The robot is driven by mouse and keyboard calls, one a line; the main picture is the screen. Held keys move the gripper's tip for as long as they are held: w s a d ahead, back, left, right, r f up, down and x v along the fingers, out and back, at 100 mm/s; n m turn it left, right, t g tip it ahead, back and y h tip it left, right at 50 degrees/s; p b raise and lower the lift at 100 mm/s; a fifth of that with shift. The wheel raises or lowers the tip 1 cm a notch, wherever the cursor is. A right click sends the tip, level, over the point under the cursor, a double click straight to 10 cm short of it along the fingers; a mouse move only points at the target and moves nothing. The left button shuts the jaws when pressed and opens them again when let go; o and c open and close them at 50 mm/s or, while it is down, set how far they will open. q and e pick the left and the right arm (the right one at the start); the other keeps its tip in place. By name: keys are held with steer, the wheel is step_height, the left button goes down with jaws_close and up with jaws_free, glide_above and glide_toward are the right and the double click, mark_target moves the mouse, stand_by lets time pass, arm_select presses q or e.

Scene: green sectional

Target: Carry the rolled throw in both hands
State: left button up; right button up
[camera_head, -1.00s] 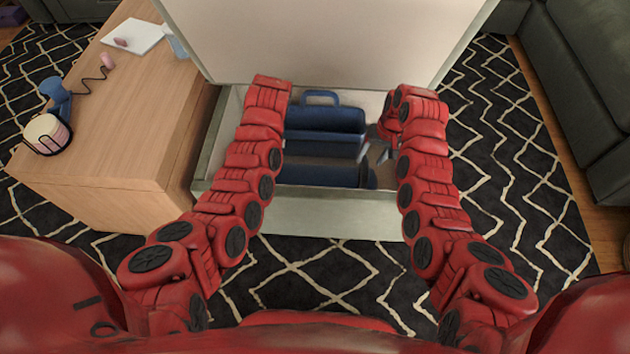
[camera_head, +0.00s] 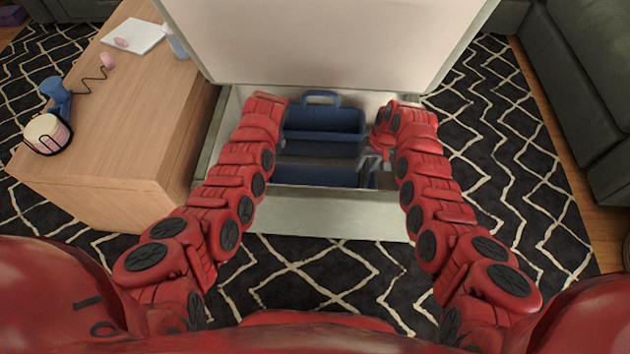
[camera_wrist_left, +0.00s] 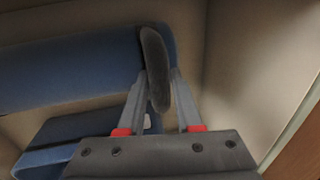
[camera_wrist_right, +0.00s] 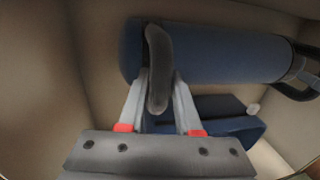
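The rolled throw is a blue roll (camera_head: 318,177) lying inside the open chest, near its front wall. A dark loop handle shows at each end of it, in the left wrist view (camera_wrist_left: 155,65) and the right wrist view (camera_wrist_right: 158,70). My left gripper (camera_wrist_left: 160,88) is at one end with its fingers apart on either side of the loop. In the head view my left arm hides this gripper. My right gripper (camera_head: 374,160) is at the other end, also with fingers apart around its loop (camera_wrist_right: 158,90). The roll rests low in the chest.
A blue caddy with a handle (camera_head: 322,122) stands behind the roll in the chest. A wooden table (camera_head: 110,130) stands left, a dark sofa (camera_head: 590,100) right. Patterned rug (camera_head: 330,280) lies in front.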

arm_select(q)
jaws_close()
arm_select(e)
jaws_close()
stand_by(0.8)
